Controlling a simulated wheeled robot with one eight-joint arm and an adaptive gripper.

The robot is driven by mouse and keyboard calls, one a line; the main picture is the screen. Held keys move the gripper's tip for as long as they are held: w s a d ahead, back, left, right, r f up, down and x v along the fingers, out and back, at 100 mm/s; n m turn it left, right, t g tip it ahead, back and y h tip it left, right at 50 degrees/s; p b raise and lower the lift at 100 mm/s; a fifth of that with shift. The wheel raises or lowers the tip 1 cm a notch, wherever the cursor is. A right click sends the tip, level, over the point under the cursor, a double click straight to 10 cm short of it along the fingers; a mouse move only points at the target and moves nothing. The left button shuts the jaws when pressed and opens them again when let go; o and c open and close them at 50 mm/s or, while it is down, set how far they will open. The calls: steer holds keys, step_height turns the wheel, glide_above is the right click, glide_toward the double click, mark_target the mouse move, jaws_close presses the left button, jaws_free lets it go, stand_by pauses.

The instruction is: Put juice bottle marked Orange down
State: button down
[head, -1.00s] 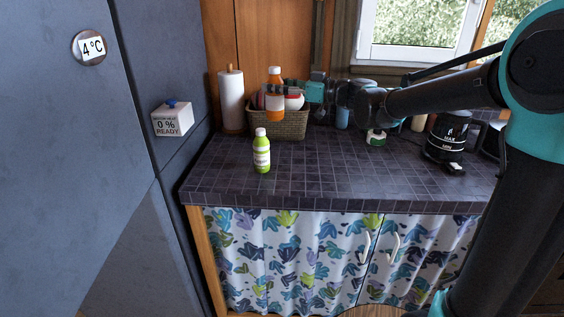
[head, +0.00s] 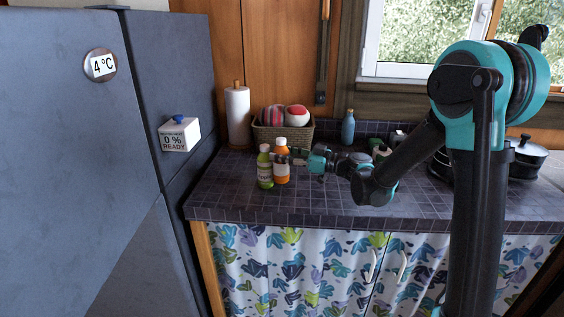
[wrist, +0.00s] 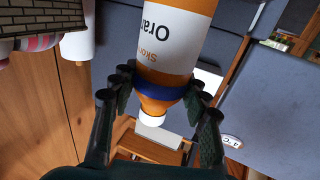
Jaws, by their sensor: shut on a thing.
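The orange juice bottle (head: 282,174) with a white cap stands upright in the head view, just right of a green bottle (head: 264,170). Its base is at or very near the tiled countertop (head: 330,200); I cannot tell whether it touches. My gripper (head: 289,158) reaches in from the right and is shut on the bottle's upper part. In the wrist view the bottle (wrist: 180,35) appears upside down, with part of the word "Orange" on its white label. The fingers lie on both sides near its blue band and shoulder.
A wicker basket (head: 298,134) with round items and a paper towel roll (head: 238,117) stand behind. A blue bottle (head: 348,128) stands at the back. The fridge (head: 165,90) bounds the left. Counter in front of the bottles is clear. Dark pots (head: 528,155) are far right.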

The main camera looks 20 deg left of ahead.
steer(key=shift+f, duration=1.4)
steer(key=shift+f, duration=0.1)
steer(key=c, duration=0.8)
jaws_free()
steer(key=shift+d, duration=0.15)
steer(key=d, duration=0.7)
steer(key=s+d, duration=0.1)
steer(key=d, duration=0.3)
steer(key=shift+d, duration=0.35)
steer(key=shift+w, duration=0.1)
